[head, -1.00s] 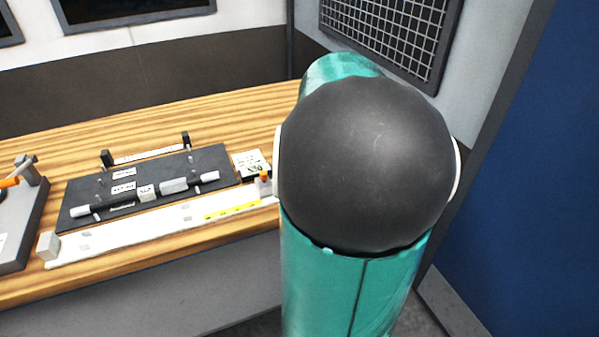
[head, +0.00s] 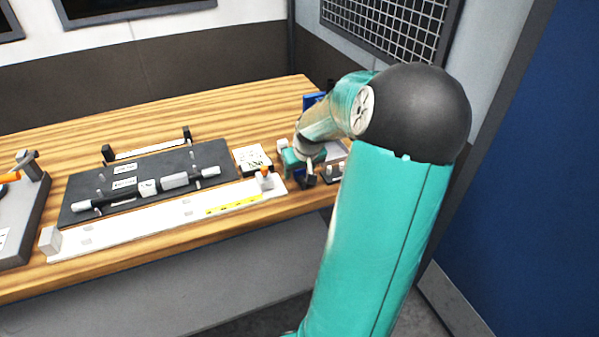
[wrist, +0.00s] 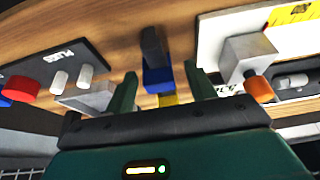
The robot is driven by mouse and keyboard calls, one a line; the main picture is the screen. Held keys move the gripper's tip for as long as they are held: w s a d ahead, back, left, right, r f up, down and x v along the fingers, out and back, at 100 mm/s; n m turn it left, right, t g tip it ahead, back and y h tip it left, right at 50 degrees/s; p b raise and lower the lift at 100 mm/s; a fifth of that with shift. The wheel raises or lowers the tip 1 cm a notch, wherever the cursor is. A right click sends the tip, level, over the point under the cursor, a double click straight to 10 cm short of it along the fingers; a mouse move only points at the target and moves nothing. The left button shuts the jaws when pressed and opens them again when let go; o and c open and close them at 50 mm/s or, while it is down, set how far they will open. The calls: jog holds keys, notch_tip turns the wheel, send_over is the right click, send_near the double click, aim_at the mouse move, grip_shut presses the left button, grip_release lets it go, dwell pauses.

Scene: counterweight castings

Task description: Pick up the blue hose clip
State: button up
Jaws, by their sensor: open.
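A small blocky piece, blue with a dark grey end, stands on the wooden bench in the wrist view; its blue part (wrist: 158,78) looks like the blue hose clip. A bit of yellow shows beside it. My gripper (wrist: 161,74) is open, with one green finger on each side of this piece in the picture. I cannot tell whether the fingers touch it. In the head view my gripper (head: 308,174) is low over the right end of the bench, and the clip cannot be clearly made out there.
In the wrist view a dark PLUGS holder (wrist: 55,62) with white plugs and a red one lies left. A grey block (wrist: 247,55) with an orange knob (wrist: 259,89) is close on the right. In the head view a white ruled strip (head: 150,218) and a black fixture plate (head: 100,205) lie left.

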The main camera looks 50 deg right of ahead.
jog(key=c, duration=0.8)
jog(key=shift+c, duration=0.2)
jog(key=shift+r, duration=0.1)
